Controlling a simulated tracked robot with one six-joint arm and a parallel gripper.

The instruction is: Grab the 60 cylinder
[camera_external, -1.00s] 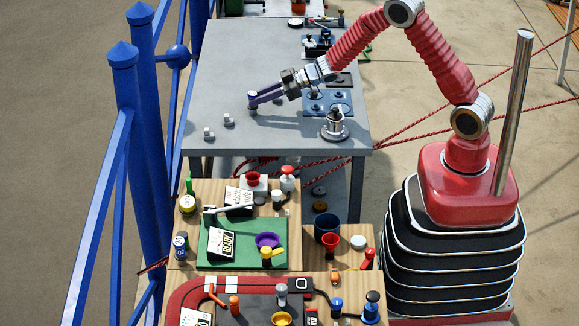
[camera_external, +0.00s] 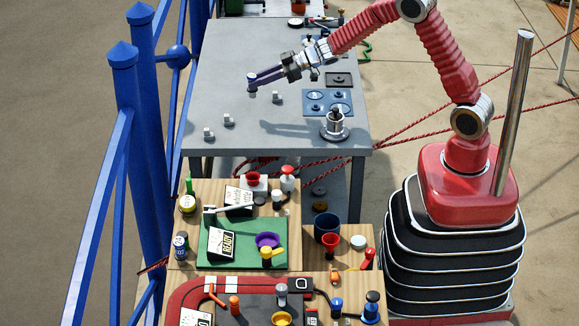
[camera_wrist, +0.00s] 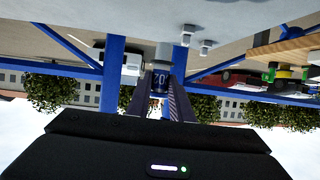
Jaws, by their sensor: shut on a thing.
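My gripper (camera_external: 252,82) is shut on a small cylinder (camera_external: 252,94) and holds it above the grey table. In the wrist view the held cylinder (camera_wrist: 161,78) sits between the two dark fingers and has a blue band with pale digits. The digits are partly hidden and tilted, so I cannot be sure of the number. Other small grey cylinders stand on the table: one (camera_external: 277,97) just right of the gripper, and two nearer the table's left front, one (camera_external: 228,120) and another (camera_external: 208,133). Their labels are not readable.
A blue panel (camera_external: 316,97) with round spots and a metal fixture (camera_external: 334,127) stand to the right. Blue railings (camera_external: 125,100) rise at the left. A cluttered wooden bench (camera_external: 180,258) is in front.

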